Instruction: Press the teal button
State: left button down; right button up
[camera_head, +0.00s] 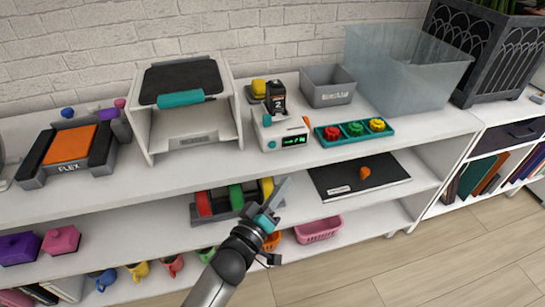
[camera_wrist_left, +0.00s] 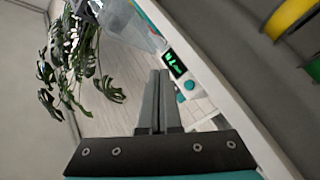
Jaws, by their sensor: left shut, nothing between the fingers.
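A white device with a green-lit display (camera_head: 281,131) stands on the top shelf. A round teal button (camera_head: 271,144) is on its front, left of the display. In the left wrist view the teal button (camera_wrist_left: 188,86) shows beside the display (camera_wrist_left: 175,64), to the right of my fingertips. My left gripper (camera_head: 285,186) is shut and empty, its fingers pointing up. In the head view it appears below the device, in front of the middle shelf; its fingertips (camera_wrist_left: 159,73) are apart from the button. My right gripper is in neither view.
A teal tray (camera_head: 325,145) with red, green and yellow knobs sits right of the device. A white machine with a teal roller (camera_head: 180,99) stands to its left. The top shelf's front edge lies near my gripper. Colored spools (camera_head: 236,197) are on the middle shelf.

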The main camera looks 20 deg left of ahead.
aim_at(272, 166)
pick_arm(q)
jog(key=shift+w+r, duration=0.1)
jog(key=shift+r, duration=0.5)
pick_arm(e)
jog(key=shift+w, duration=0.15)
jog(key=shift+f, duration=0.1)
pick_arm(q)
jog(key=w+a, duration=0.1)
jog(key=w, duration=0.1)
jog(key=w+a+b, duration=0.1)
jog(key=w, duration=0.1)
jog(key=w+a+b, duration=0.1)
jog(key=shift+w+a, duration=0.95)
jog(key=shift+w, duration=0.2)
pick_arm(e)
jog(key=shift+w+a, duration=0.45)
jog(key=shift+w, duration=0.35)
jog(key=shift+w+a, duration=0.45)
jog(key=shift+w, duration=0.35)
pick_arm(q)
jog(key=shift+w+a, duration=0.2)
jog(key=shift+w, duration=0.15)
